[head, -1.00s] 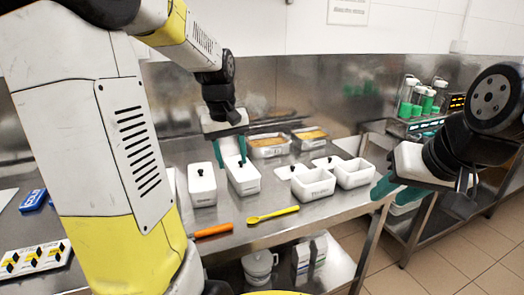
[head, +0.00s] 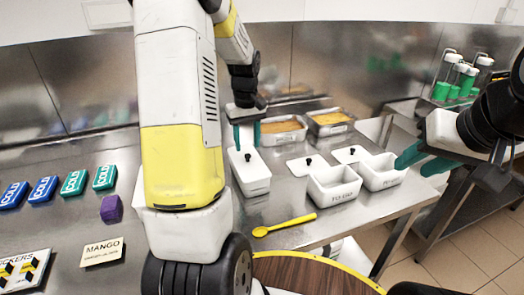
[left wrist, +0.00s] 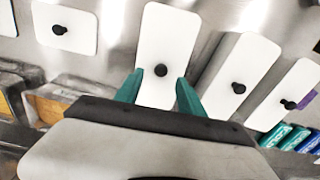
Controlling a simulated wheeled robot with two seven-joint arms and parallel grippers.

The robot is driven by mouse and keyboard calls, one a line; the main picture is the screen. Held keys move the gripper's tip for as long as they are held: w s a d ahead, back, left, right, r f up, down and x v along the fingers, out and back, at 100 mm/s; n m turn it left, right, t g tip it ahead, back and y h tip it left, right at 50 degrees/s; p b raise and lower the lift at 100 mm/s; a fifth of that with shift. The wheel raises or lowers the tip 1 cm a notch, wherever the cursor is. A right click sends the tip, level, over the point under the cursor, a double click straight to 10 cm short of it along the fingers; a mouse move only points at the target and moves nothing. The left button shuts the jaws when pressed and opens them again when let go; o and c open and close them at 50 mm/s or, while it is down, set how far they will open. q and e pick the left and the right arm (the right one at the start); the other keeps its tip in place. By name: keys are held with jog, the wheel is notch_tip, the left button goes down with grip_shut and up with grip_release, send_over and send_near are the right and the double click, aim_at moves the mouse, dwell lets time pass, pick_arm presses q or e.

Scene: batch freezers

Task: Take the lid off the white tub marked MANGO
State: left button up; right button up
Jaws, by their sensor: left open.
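A white lidded tub (head: 252,180) stands on the steel counter, its flat white lid carrying a black knob (head: 247,157). No MANGO marking is readable on it. My left gripper (head: 247,134) is open above this lid, pointing down. In the left wrist view the lid (left wrist: 163,35) and its knob (left wrist: 161,70) lie between the open teal fingers, with nothing held. Two more lidded tubs show to the right there, one lid nearer (left wrist: 243,62), one farther (left wrist: 290,92). My right gripper (head: 425,160) looks open and empty at the right, beyond the open tubs.
Two open white tubs (head: 335,191) (head: 383,174) and two loose lids (head: 304,167) (head: 352,150) lie right of the lidded tub. A yellow spoon (head: 287,224) lies in front. Orange-filled pans (head: 282,137) stand behind. A MANGO card (head: 103,251) and COLD packs (head: 74,182) are left.

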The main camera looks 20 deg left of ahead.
aim_at(248, 154)
pick_arm(q)
jog(key=shift+s+f, duration=0.1)
jog(key=shift+f, duration=1.85)
grip_shut()
jog(key=shift+r, duration=0.15)
